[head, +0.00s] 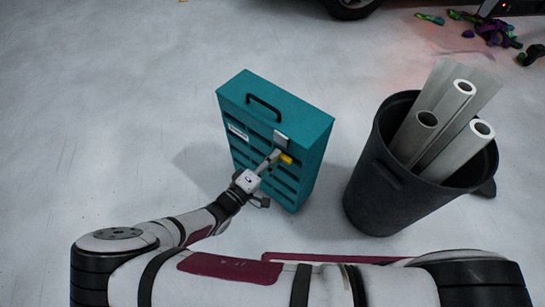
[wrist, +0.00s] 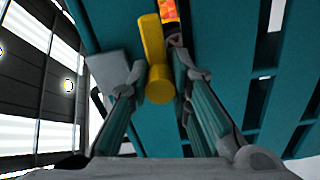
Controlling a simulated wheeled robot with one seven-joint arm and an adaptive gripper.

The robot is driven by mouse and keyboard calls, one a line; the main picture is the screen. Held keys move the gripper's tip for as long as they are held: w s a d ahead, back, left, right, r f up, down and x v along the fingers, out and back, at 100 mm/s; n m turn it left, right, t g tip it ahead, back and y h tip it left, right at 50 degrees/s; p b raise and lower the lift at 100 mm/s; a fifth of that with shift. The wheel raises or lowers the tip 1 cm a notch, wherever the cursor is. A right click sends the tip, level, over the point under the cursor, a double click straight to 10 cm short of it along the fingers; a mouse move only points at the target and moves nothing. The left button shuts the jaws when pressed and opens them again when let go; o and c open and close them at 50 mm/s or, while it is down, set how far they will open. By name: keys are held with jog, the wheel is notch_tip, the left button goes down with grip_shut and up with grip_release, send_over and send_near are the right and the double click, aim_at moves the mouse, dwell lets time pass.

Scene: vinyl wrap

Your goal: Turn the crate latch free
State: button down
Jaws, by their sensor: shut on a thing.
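The crate (head: 275,103) is a teal slatted box standing upright on the floor, with a black handle (head: 264,104) on top. Its yellow latch (head: 287,159) is on the upper part of the slatted front, just below a grey plate (head: 282,137). My gripper (head: 273,160) reaches the latch from the lower left. In the wrist view, the yellow latch (wrist: 154,55) runs roughly up and down the picture. My gripper (wrist: 158,78) has a finger on either side of it and is shut on it. The latch's mounting is partly hidden.
A dark bin (head: 373,195) holding several pale rolls (head: 413,138) stands close to the right of the crate. Colourful scraps (head: 490,30) lie on the floor at the far right. The pale floor left of the crate is clear.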

jog(key=shift+f, duration=0.1)
dwell(0.3)
jog(key=c, duration=1.4)
grip_release()
jog(key=shift+c, duration=0.2)
